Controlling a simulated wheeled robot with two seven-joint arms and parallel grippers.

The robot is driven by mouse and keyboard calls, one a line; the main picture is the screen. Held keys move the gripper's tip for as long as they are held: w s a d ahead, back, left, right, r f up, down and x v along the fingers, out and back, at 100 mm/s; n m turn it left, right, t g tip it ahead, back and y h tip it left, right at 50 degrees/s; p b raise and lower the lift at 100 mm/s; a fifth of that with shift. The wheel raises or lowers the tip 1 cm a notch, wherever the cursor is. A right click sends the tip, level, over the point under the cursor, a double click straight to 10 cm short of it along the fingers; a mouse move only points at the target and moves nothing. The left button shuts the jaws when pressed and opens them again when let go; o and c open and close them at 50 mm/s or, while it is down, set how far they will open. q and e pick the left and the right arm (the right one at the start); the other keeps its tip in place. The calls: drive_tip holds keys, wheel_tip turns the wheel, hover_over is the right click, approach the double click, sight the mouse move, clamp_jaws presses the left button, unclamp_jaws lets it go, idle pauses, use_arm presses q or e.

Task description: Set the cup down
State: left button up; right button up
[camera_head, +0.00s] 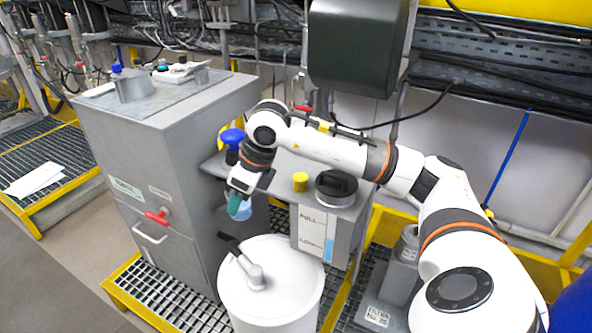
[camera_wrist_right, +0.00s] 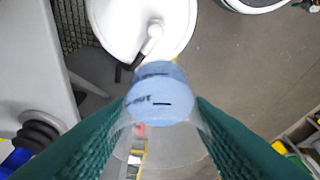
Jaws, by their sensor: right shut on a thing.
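A clear cup (camera_wrist_right: 161,125) with a light blue base and dark markings is between the green finger pads of my right gripper (camera_wrist_right: 160,140) in the right wrist view. The gripper is shut on it. In the head view the cup (camera_head: 241,209) shows as a small pale blue shape under my right gripper (camera_head: 238,196). It is held in the air, behind and above the white drum (camera_head: 270,295). My left gripper is not in view.
The drum lid carries a grey spout with a black handle (camera_head: 229,243). A grey cabinet (camera_head: 165,130) with a metal pot (camera_head: 133,85) on top stands left. A grey box (camera_head: 325,225) with a yellow cap (camera_head: 300,181) and black cap (camera_head: 336,187) stands right. Yellow-edged grating surrounds the drum.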

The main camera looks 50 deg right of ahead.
drive_tip(key=shift+w+d+r+m, duration=0.2)
drive_tip(key=shift+d+m, duration=0.05)
drive_tip(key=shift+m, duration=0.35)
drive_tip(key=shift+w+d+r+h, duration=0.1)
drive_tip(key=shift+d+h, duration=0.2)
drive_tip(key=w+d, duration=0.1)
drive_tip(key=d, duration=0.4)
drive_tip(key=w+d+p, duration=0.1)
drive_tip(key=w+d, duration=0.1)
drive_tip(key=d, duration=0.4)
drive_tip(key=w+d+p, duration=0.1)
drive_tip(key=d, duration=0.4)
drive_tip(key=shift+w+d, duration=0.3)
drive_tip(key=shift+w, duration=0.1)
drive_tip(key=shift+d, duration=0.15)
wheel_tip(320, 180, down, 4)
drive_tip(key=shift+r, duration=0.25)
drive_tip(key=shift+f, duration=0.15)
drive_tip(key=o, duration=1.1)
drive_tip(key=shift+c, duration=0.2)
